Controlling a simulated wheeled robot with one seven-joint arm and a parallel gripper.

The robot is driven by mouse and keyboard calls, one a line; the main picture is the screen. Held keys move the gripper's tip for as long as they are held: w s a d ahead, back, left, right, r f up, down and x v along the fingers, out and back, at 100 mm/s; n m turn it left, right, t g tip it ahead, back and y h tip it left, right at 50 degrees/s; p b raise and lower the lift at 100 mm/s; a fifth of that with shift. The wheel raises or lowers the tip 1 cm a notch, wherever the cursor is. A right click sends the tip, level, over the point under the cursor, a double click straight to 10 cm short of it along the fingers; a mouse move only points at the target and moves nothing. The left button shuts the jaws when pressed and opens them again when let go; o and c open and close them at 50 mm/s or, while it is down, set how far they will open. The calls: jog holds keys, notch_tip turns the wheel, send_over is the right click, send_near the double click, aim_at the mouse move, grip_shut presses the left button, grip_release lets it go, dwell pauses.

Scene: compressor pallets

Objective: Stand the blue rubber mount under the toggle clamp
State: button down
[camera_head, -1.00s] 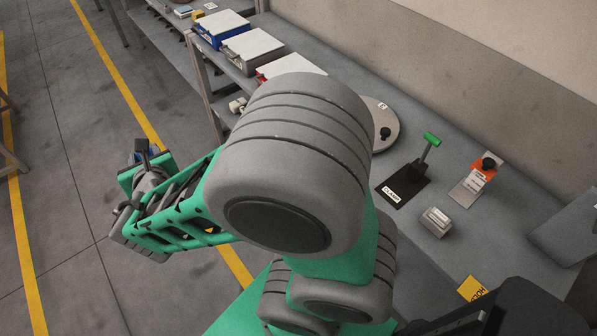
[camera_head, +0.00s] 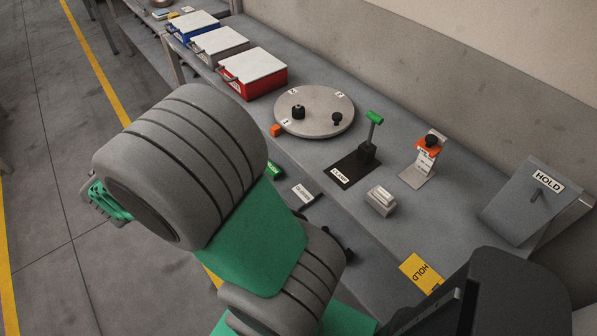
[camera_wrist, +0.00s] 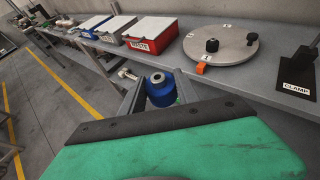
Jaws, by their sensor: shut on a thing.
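In the wrist view the blue rubber mount (camera_wrist: 160,91), a blue cylinder with a metal top, is held between the fingers of my gripper (camera_wrist: 160,97). My gripper is shut on it, out over the floor beside the bench. In the head view my arm hides the mount and most of my gripper. The toggle clamp (camera_head: 370,146), with a green-tipped lever standing up, is on a black base plate labelled CLAMP (camera_head: 349,172). It also shows at the right edge of the wrist view (camera_wrist: 309,56).
A round turntable (camera_head: 322,125) with black knobs sits left of the clamp. Blue, white and red bins (camera_head: 262,85) stand farther along the bench.

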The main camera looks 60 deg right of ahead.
jog(key=s+d+f+m+g+y+b, duration=0.1)
jog(key=s+d+f+m+g+b, duration=0.1)
jog(key=s+d+m+g, duration=0.65)
jog(key=s+d+f+m+g+y+b, duration=0.1)
jog(key=s+d+m+g+b, duration=0.2)
jog(key=s, duration=1.1)
jog(key=shift+n+g, duration=0.25)
jog(key=shift+g, duration=0.1)
jog(key=s+d+f, duration=0.2)
jog(key=s+f, duration=0.1)
jog(key=s+d+f, duration=0.3)
jog(key=s, duration=0.1)
jog(key=s+d+f, duration=0.2)
jog(key=s+f, duration=0.1)
jog(key=shift+s+d+f, duration=0.15)
notch_tip(320, 180, down, 3)
jog(key=shift+s+d+r+b, duration=0.1)
jog(key=shift+b, duration=0.3)
jog(key=shift+f, duration=0.2)
jog(key=shift+f, duration=0.1)
jog(key=c, duration=0.9)
grip_release()
